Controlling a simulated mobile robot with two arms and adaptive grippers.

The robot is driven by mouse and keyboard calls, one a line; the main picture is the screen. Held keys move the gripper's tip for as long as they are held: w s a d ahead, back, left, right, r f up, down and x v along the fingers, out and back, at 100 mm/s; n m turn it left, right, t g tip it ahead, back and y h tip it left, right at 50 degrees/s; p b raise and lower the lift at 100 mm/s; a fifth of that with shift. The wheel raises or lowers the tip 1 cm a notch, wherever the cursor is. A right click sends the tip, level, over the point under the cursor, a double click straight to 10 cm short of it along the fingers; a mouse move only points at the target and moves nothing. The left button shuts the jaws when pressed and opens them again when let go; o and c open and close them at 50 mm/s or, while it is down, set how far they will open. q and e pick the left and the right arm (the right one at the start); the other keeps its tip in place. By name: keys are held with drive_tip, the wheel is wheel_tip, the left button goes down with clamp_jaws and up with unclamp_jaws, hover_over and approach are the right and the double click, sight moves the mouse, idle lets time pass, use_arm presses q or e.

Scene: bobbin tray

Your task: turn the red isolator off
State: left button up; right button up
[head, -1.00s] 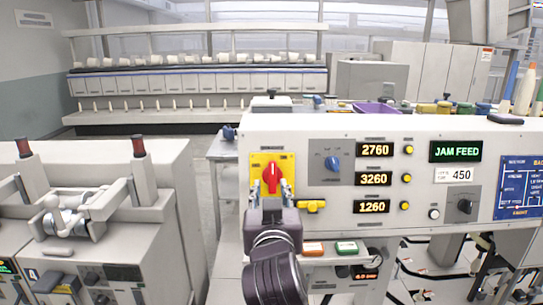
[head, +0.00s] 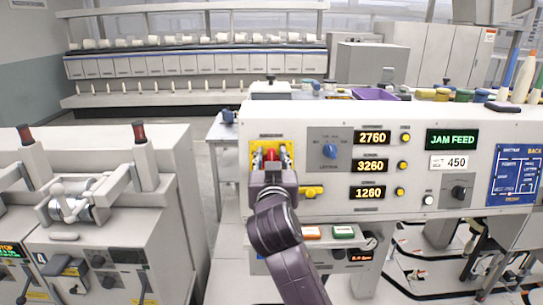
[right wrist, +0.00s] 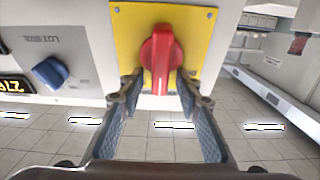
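The red isolator (head: 271,154) is a red rotary handle on a yellow plate (head: 255,147) at the left end of the machine's front panel. In the right wrist view the handle (right wrist: 161,58) stands upright in the picture. My right gripper (head: 271,165) is in front of it and hides part of it in the head view. In the right wrist view its fingers (right wrist: 158,88) are open, one on each side of the handle's near end, with gaps to the handle. My left gripper is not in view.
A blue knob (head: 330,151) and several lit number displays (head: 373,138) sit right of the isolator. A yellow part (head: 311,191) sticks out just below and right of it. A green display (head: 452,139) reads JAM FEED. Another machine (head: 150,200) stands left across a gap.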

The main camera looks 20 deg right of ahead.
drive_tip(key=c, duration=0.8)
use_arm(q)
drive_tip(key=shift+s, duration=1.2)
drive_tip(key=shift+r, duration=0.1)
